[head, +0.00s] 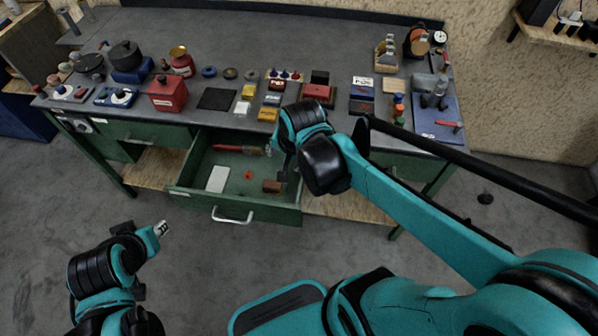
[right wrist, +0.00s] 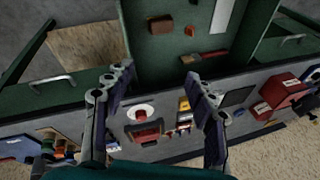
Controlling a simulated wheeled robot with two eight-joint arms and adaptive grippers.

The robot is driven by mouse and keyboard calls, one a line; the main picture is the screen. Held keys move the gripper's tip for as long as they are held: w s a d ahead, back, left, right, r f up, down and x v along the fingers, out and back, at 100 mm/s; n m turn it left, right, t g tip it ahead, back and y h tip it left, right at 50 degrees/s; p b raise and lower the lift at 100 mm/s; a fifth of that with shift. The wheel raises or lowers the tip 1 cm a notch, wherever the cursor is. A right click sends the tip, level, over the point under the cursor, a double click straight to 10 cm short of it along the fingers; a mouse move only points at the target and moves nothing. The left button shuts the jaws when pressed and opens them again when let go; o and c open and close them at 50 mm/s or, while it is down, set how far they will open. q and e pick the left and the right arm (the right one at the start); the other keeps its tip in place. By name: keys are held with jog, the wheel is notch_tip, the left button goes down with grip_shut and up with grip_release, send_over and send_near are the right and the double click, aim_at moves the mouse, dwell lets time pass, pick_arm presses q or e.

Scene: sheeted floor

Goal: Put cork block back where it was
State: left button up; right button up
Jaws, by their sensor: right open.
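A small brown block (head: 272,186), which looks like the cork block, lies on the floor of the open green drawer (head: 236,202), toward its right side. It also shows in the right wrist view (right wrist: 160,25), beyond my fingertips. My right gripper (head: 284,168) hangs over the right part of the drawer, close to the block in the head view. In the right wrist view my right gripper (right wrist: 155,78) has its fingers wide apart with nothing between them. My left gripper (head: 162,228) is away from the drawer at lower left, and its finger spacing is unclear.
The drawer also holds a white slab (head: 217,179), a small red-orange piece (head: 248,175) and a red-handled tool (head: 238,149). The workbench top (head: 300,40) carries many items along its front, including a red box (head: 168,94) and a black mat (head: 216,98). Its rear is mostly clear.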

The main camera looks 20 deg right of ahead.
jog(key=s+r+n+t, duration=0.2)
jog(key=s+n, duration=0.5)
jog(key=n, duration=0.3)
jog(key=shift+s+d+r+t, duration=0.25)
jog(key=shift+d+r+t, duration=0.05)
jog(key=shift+r+t, duration=0.1)
